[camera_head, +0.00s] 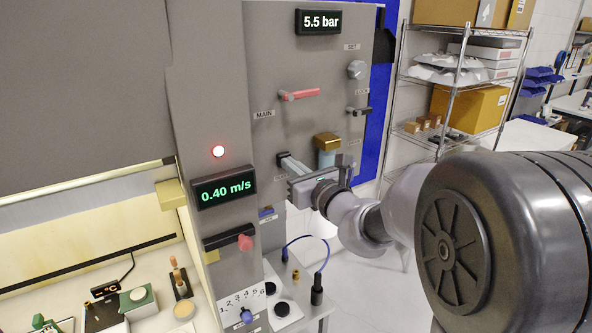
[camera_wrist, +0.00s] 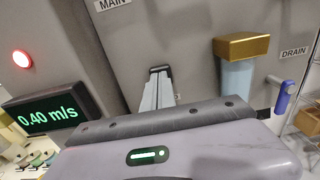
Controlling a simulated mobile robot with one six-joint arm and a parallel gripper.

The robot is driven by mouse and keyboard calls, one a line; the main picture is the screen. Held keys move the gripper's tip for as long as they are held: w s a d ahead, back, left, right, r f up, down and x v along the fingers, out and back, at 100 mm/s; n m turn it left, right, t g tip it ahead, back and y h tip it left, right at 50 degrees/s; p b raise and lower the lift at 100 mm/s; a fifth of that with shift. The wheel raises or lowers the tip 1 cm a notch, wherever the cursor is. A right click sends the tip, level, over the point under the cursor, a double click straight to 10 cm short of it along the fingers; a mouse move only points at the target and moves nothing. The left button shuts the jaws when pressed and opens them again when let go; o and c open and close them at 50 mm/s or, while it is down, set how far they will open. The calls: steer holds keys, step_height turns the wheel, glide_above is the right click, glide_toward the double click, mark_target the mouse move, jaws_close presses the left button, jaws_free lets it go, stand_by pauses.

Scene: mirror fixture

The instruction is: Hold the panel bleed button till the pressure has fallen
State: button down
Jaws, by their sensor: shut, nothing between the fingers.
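The grey panel (camera_head: 275,65) carries a pressure display (camera_head: 318,21) at its top, which reads 5.5 bar. My gripper (camera_head: 285,160) is shut and empty, with its fingertips at the lower left of the panel face. In the wrist view the closed fingers (camera_wrist: 160,76) point at the grey panel face (camera_wrist: 180,30). I cannot tell whether the fingertips touch or press anything.
A red lever (camera_head: 300,95) sits above the gripper, beside the MAIN label. A brass-capped cylinder (camera_head: 327,145) is close to its right. A blue-handled DRAIN lever (camera_wrist: 284,97) shows in the wrist view. Left are a lit red lamp (camera_head: 218,151) and a 0.40 m/s display (camera_head: 224,188).

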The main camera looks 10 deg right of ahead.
steer(key=shift+w+r, duration=0.15)
steer(key=shift+r, duration=0.25)
stand_by(0.8)
